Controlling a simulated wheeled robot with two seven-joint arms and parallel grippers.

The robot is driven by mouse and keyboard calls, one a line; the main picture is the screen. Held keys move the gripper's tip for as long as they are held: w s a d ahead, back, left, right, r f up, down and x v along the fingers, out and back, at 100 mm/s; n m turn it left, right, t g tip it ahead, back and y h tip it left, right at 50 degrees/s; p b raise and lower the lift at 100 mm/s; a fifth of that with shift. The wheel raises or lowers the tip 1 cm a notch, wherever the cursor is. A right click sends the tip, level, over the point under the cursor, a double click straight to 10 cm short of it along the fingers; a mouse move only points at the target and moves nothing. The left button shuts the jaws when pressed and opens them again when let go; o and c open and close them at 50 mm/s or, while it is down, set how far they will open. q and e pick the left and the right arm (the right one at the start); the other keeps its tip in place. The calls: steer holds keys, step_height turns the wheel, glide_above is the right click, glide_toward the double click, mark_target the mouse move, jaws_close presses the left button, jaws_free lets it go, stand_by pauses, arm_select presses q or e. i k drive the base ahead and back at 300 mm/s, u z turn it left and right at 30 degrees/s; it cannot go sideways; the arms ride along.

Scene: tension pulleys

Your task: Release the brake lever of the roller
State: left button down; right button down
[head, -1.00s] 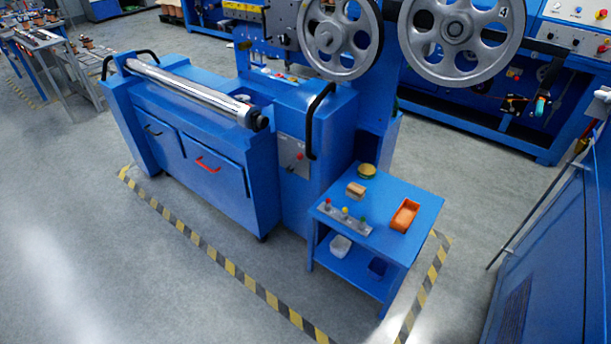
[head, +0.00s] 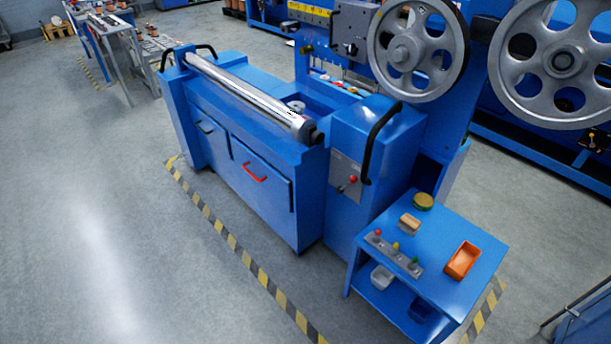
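The roller (head: 246,97) is a long shiny metal cylinder lying along the top of the blue machine (head: 337,184), with a dark end at its right. Black curved handles stand at the machine's right (head: 380,138) and left (head: 186,50) ends. Neither of my grippers shows in the head view.
A blue side table (head: 455,237) at the lower right holds an orange tray (head: 462,260), a small panel with coloured knobs (head: 393,254), and a round tin (head: 424,201). Large grey pulley wheels (head: 418,50) stand behind. Yellow-black floor tape (head: 232,243) borders the machine; the grey floor at left is clear.

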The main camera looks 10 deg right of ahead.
mark_target(339, 190)
steer(key=u, duration=0.3)
steer(key=i, duration=0.8)
steer(key=z, duration=0.7)
steer(key=i, duration=0.55)
steer(key=z, duration=0.5)
